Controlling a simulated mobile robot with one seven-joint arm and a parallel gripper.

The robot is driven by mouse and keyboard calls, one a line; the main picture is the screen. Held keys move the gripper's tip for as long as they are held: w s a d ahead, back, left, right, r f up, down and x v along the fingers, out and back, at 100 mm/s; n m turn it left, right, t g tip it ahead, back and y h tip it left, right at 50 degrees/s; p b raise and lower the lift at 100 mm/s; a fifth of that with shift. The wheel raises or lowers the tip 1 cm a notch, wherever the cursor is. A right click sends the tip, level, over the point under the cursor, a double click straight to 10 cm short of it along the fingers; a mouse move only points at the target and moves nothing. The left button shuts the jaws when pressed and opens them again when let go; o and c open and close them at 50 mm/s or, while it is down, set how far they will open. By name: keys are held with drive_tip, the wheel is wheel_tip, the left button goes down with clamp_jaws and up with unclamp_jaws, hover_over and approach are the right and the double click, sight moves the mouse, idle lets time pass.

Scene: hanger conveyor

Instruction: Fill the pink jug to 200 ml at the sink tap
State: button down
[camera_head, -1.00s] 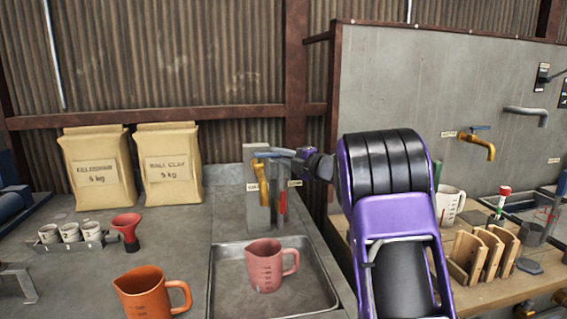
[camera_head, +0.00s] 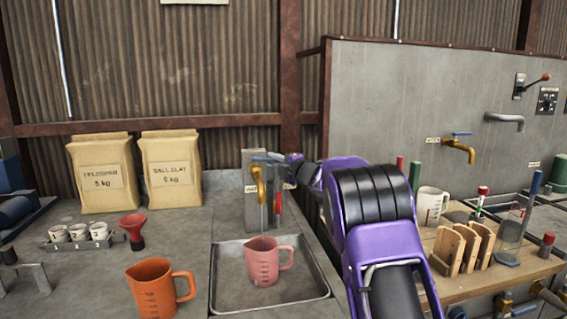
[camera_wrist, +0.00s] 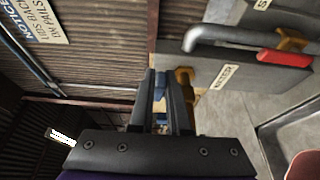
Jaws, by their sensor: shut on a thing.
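The pink jug (camera_head: 262,264) stands upright in the shallow metal sink (camera_head: 228,302), its handle to the right. Its edge also shows in the wrist view (camera_wrist: 305,165). The brass tap (camera_head: 258,180) is on a grey post behind the jug. My gripper (camera_head: 283,160) is at the tap's top; in the wrist view my fingers (camera_wrist: 160,88) are shut on the tap's blue lever (camera_wrist: 160,82). No water stream is visible, and the water level in the jug cannot be read.
An orange jug (camera_head: 155,290) stands left of the sink. A wooden bench (camera_head: 510,268) with a white jug (camera_head: 430,204) and racks lies right of my arm.

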drive_tip(key=shift+s+f, duration=0.1)
drive_tip(key=shift+s, duration=0.05)
idle(0.3)
drive_tip(key=c, duration=0.9)
unclamp_jaws()
drive_tip(key=b+v, duration=0.1)
drive_tip(key=v, duration=1.6)
drive_tip(key=shift+s+a, duration=0.1)
drive_tip(key=shift+s, duration=0.2)
